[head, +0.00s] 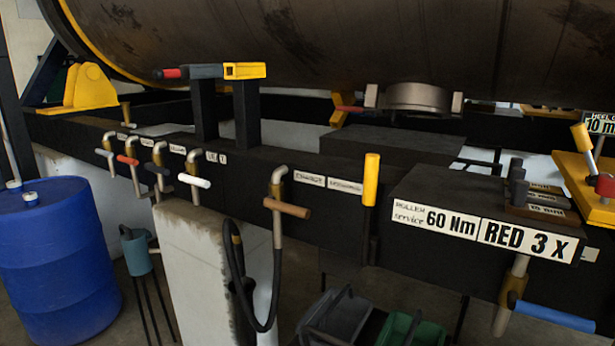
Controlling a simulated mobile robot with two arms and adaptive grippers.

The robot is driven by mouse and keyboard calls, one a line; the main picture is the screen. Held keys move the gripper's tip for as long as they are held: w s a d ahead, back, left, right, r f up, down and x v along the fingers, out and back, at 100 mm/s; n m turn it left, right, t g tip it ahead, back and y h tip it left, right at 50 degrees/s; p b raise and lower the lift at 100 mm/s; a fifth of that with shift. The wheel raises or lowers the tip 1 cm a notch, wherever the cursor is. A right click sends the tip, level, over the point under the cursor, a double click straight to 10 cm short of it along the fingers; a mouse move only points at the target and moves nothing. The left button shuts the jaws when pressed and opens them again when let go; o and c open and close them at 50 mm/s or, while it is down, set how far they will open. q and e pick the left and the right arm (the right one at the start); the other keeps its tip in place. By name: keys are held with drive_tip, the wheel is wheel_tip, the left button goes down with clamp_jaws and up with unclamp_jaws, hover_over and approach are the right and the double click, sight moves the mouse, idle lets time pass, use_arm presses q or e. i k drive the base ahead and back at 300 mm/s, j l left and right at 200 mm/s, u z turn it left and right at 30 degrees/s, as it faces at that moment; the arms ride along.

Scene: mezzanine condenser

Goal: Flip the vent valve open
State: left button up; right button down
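I cannot tell for certain which fitting is the vent valve, as the small labels are too blurred to read. A row of small taps along the black beam has a pale handle (106,153), a red handle (127,160), a dark handle (157,170) and a white handle (194,181). Further right are a tap with a brown handle (286,208), lying crosswise, and an upright yellow handle (371,180). A blue handle (555,317) sits on a pipe at the lower right. Neither of my grippers shows in the head view.
A large dark cylinder (330,45) lies above the black beam (70,133). A blue drum (58,265) stands at left. A concrete pier (195,255), a hanging black hose (240,290) and grey and green bins (412,330) occupy the floor side. A "RED 3 X" sign (527,240) faces me.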

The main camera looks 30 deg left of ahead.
sight(186, 176)
drive_tip(key=u, duration=1.8)
